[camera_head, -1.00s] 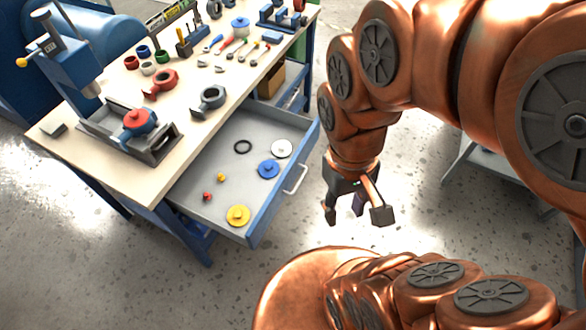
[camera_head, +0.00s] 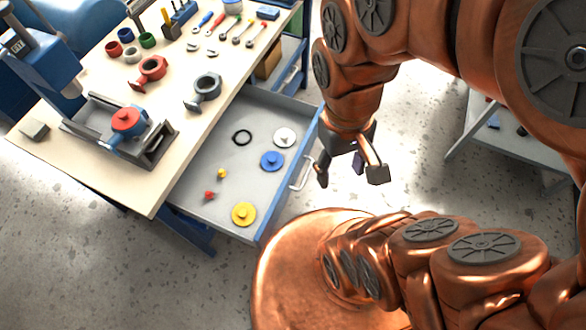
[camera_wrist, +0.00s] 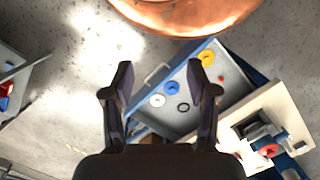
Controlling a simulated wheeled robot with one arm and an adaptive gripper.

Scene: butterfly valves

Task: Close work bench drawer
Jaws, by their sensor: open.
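The work bench drawer (camera_head: 205,168) is pulled out from under the bench top (camera_head: 100,168). It has a grey inside, a blue front and a pale bar handle (camera_head: 303,173). Inside lie a yellow disc (camera_head: 243,214), a blue disc (camera_head: 271,161), a white disc (camera_head: 284,137), a black ring and small red and yellow parts. My gripper (camera_head: 349,178) is open and empty, just to the right of the drawer front and handle, apart from them in the picture. In the wrist view the drawer (camera_wrist: 187,118) shows beyond and between the open fingers (camera_wrist: 161,95).
The bench top carries a vise with a red-and-blue valve (camera_head: 127,120), a grey valve body (camera_head: 204,91), a red one (camera_head: 151,70) and several hand tools. A grey stand (camera_head: 500,130) is at the right. Speckled floor lies around the drawer.

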